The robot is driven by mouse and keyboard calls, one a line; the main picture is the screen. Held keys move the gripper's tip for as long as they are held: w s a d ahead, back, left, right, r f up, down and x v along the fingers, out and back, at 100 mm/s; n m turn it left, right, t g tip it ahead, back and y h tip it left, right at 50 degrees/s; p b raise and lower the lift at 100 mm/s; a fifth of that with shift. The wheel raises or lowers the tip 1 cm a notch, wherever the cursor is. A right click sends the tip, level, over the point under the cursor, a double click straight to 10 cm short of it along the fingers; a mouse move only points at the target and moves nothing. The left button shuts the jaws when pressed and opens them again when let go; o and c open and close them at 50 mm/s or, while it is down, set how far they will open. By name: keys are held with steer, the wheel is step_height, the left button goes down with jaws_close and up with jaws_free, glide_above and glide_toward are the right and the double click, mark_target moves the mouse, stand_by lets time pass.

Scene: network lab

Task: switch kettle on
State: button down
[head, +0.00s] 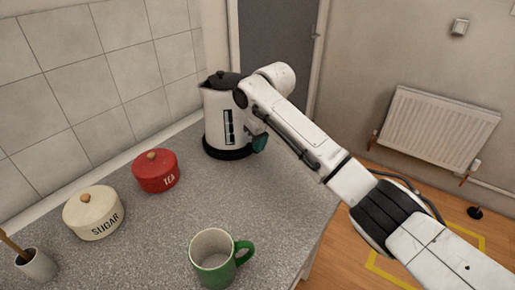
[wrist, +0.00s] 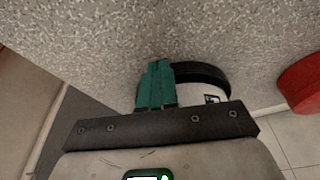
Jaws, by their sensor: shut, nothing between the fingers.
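The kettle (head: 214,118) is white with a black lid, a dark level window and a black base (head: 226,153). It stands upright at the far end of the grey counter. My gripper (head: 260,144) has teal fingers and is at the kettle's right side, low near the base. In the wrist view the fingers of my gripper (wrist: 156,76) are shut together and empty, beside the kettle's black base (wrist: 207,73). I cannot tell whether they touch the kettle. My wrist hides part of the kettle's upper right side. No switch can be made out.
A red TEA tin (head: 155,172), a cream SUGAR tin (head: 94,213), a utensil pot (head: 37,265) and a green mug (head: 216,258) stand nearer on the counter (head: 210,203). A tiled wall borders it on the left. A radiator (head: 437,127) is at the right.

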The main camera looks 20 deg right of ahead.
steer(key=shift+s+r+p, duration=0.1)
steer(key=shift+s+p, duration=0.05)
steer(key=shift+p, duration=0.25)
steer(key=p, duration=0.1)
steer(key=s+r+p, duration=0.1)
steer(key=shift+s+d+p, duration=0.15)
steer(key=shift+d+p, duration=0.1)
steer(key=shift+p, duration=0.05)
steer(key=shift+s+d+p, duration=0.15)
steer(key=shift+s+p, duration=0.2)
steer(key=shift+p, duration=0.15)
steer(key=shift+s+d+f, duration=0.1)
steer(key=shift+s+f, duration=0.05)
steer(key=shift+s, duration=0.15)
steer(key=a+v, duration=0.1)
steer(key=v, duration=0.9)
steer(key=shift+d+r, duration=0.35)
steer(key=shift+d, duration=0.15)
steer(key=shift+s, duration=0.15)
